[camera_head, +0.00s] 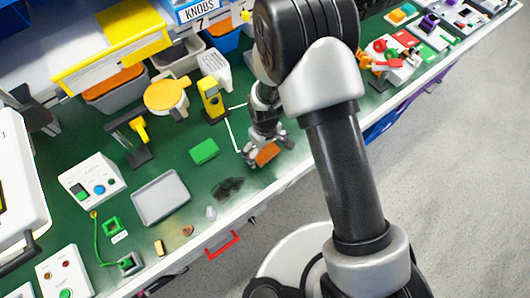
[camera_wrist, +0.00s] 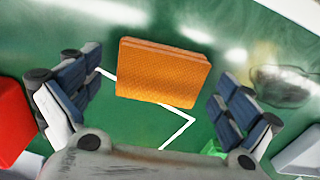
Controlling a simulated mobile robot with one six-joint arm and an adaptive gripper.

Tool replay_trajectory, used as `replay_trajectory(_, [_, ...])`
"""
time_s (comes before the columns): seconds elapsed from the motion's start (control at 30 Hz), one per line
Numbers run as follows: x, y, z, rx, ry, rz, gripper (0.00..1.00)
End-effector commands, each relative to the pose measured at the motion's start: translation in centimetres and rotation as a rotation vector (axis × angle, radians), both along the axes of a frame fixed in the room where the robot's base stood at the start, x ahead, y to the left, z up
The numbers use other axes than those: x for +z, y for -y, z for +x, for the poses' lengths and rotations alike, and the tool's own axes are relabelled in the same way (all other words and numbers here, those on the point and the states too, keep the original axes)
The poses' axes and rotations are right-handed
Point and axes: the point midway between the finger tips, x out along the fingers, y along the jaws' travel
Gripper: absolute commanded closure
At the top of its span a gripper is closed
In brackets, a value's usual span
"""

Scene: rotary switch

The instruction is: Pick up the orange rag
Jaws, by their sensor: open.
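The orange rag (camera_wrist: 162,75) is a folded, textured square lying on the green bench top. In the wrist view it sits between the two spread fingers of my gripper (camera_wrist: 158,98), slightly beyond the palm, with gaps on both sides. In the head view the rag (camera_head: 266,153) is near the bench's front edge, partly covered by my gripper (camera_head: 264,148), which is above it. My gripper is open and holds nothing. White corner lines mark the bench around the rag.
A green block (camera_head: 204,151) lies left of the rag, and a dark smudge (camera_head: 228,188) lies to its lower left. A yellow device (camera_head: 211,100) stands behind. A grey tray (camera_head: 161,198) is further left. The bench's front edge is close to the rag.

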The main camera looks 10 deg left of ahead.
Motion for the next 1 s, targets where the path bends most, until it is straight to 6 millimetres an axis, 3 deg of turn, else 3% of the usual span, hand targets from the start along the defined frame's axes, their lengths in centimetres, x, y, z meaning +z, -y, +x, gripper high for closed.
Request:
replay_trajectory(0.17, [0.14, -0.03, 0.03, 0.000, 0.001, 0.001, 0.03])
replay_trajectory(0.77, [0.14, -0.02, 0.01, 0.000, 0.000, 0.000, 0.43])
replay_trajectory(1.0, [0.20, -0.02, 0.02, 0.000, 0.000, 0.000, 0.44])
